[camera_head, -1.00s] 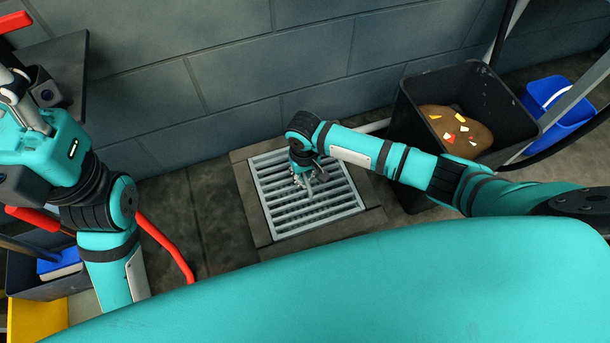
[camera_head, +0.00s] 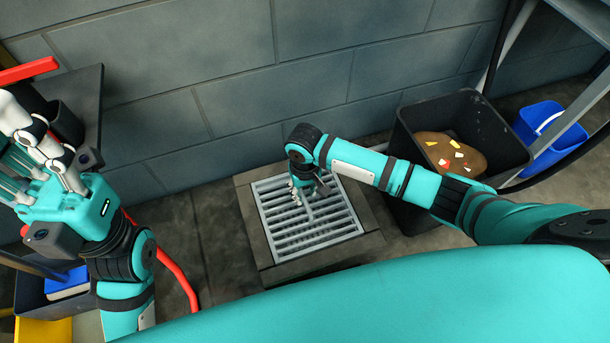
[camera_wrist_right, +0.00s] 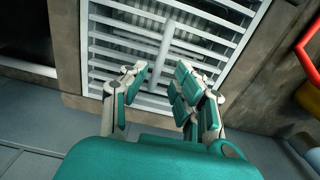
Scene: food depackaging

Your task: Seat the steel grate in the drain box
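The steel grate (camera_head: 310,238) is a light grey slatted panel with a central bar. It lies inside the square stone surround of the drain box (camera_head: 262,250) on the floor. I cannot tell whether its edges are fully flush. My right gripper (camera_head: 303,194) is above the grate, over its far half. In the right wrist view the grate (camera_wrist_right: 112,50) shows a T-shaped bar (camera_wrist_right: 168,50) beyond the fingers. There the right gripper (camera_wrist_right: 162,82) has its fingers apart and nothing between them. My left gripper (camera_head: 22,160) is raised at the far left, fingers spread and empty.
A black bin (camera_head: 410,125) with brown food waste stands right of the drain, beside a blue bucket (camera_head: 540,130). A block wall (camera_head: 250,90) runs behind. A red hose or bar (camera_head: 178,272) and a dark crate (camera_head: 30,295) are at the left.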

